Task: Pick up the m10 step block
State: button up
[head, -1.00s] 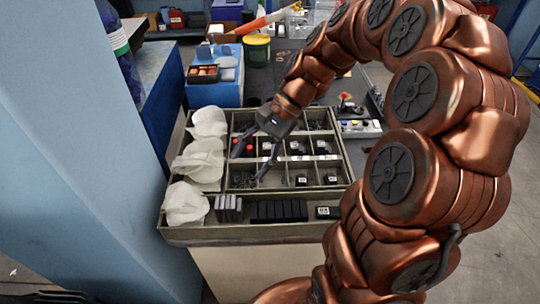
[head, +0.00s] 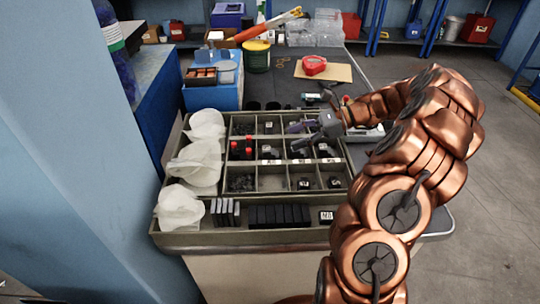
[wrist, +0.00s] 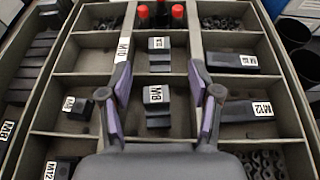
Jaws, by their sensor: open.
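In the wrist view, a dark stepped block (wrist: 160,52) sits in a middle-row compartment beside a divider label reading M10 (wrist: 123,48); its own label is too small to read surely. It appears in the head view (head: 269,151) right of the red-topped pieces. A dark stepped block marked M8 (wrist: 157,103) lies in the neighbouring compartment. My gripper (wrist: 162,98) is open and empty, its purple-edged fingers on either side of the M8 block in the picture; the height above it is unclear. In the head view, my gripper (head: 295,136) is over the tray's right part.
The divided tray (head: 200,238) holds other dark blocks, including one marked M12 (wrist: 250,110), and red-topped pieces (wrist: 160,14). Thin dividers separate compartments. White crumpled bags (head: 196,163) lie along the left side. A red tape measure (head: 314,65) lies behind.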

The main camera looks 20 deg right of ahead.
aim_at(270, 148)
jog(key=shift+f+x, duration=0.15)
jog(key=shift+x, duration=1.6)
jog(key=shift+f+x, duration=0.2)
jog(key=shift+x, duration=1.6)
jog(key=shift+s+d, duration=0.1)
jog(key=shift+s, duration=0.05)
grip_shut()
